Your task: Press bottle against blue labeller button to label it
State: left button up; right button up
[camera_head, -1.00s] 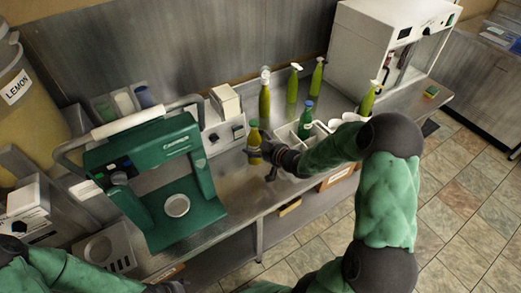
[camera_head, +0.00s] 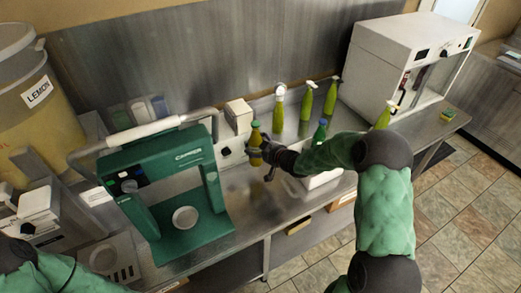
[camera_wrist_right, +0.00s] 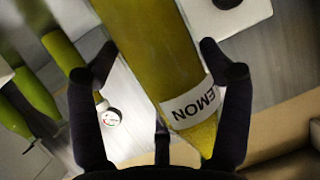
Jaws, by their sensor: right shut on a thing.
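My right gripper (camera_head: 263,157) is shut on a yellow-green bottle (camera_head: 256,140), held roughly upright at the right side of a small white machine (camera_head: 229,152) with a dark knob. In the right wrist view, the fingers (camera_wrist_right: 163,62) stand on both sides of the bottle (camera_wrist_right: 160,40). It bears a white label (camera_wrist_right: 188,105) whose visible letters read "EMON". I cannot make out a blue button on the white machine, nor whether the bottle touches it. My left arm shows at the lower left in the head view, but its gripper is out of view.
A green press machine (camera_head: 172,180) with a white-padded handle stands left. Several green bottles (camera_head: 304,107) stand behind and right of my right gripper. A large white cabinet (camera_head: 400,62) stands at the right.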

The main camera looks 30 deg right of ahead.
jog(key=shift+w+r, duration=0.15)
jog(key=shift+w, duration=0.75)
dwell(0.8)
jog(key=shift+s, duration=2.5)
jog(key=a+p+v, duration=0.1)
jog(key=p+v, duration=0.2)
jog(key=v, duration=0.5)
jog(key=shift+s, duration=0.35)
jog(key=shift+a, duration=0.1)
